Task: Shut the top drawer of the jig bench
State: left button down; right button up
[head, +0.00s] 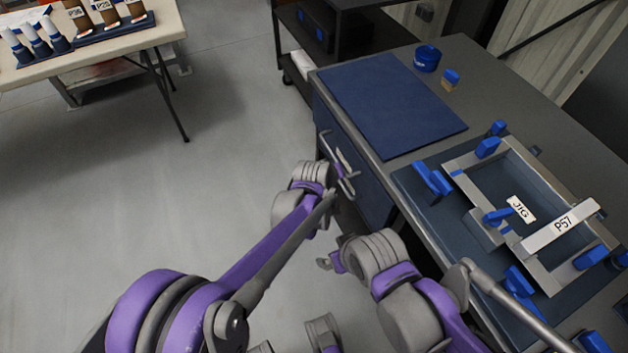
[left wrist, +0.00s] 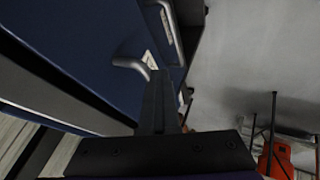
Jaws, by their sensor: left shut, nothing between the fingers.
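The jig bench (head: 402,58) stands on the right with a grey top. Its blue drawer front (head: 350,128) faces left, with metal handles (head: 343,160) along it. How far the top drawer stands out is hard to tell from above. My left gripper (head: 328,192) is low beside the handles, partly hidden by its own arm. In the left wrist view, its dark fingers (left wrist: 157,105) are shut and empty beside a blue front (left wrist: 75,35) and a metal handle (left wrist: 133,62). Contact cannot be told. My right gripper (head: 327,262) is left of the bench's near part; its jaw state is unclear.
On the bench lie a blue mat (head: 390,100), a jig frame (head: 470,170) with blue clamps, a blue tape roll (head: 427,58) and a small blue-topped block (head: 450,80). A table (head: 110,48) with bottles stands at the upper left. The floor between is clear.

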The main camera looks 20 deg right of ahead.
pick_arm(q)
jog(key=d, duration=0.3)
jog(key=shift+d, duration=0.25)
pick_arm(e)
jog(key=shift+a+r, duration=0.1)
jog(key=shift+r, duration=0.1)
pick_arm(q)
jog(key=shift+d+r, duration=0.1)
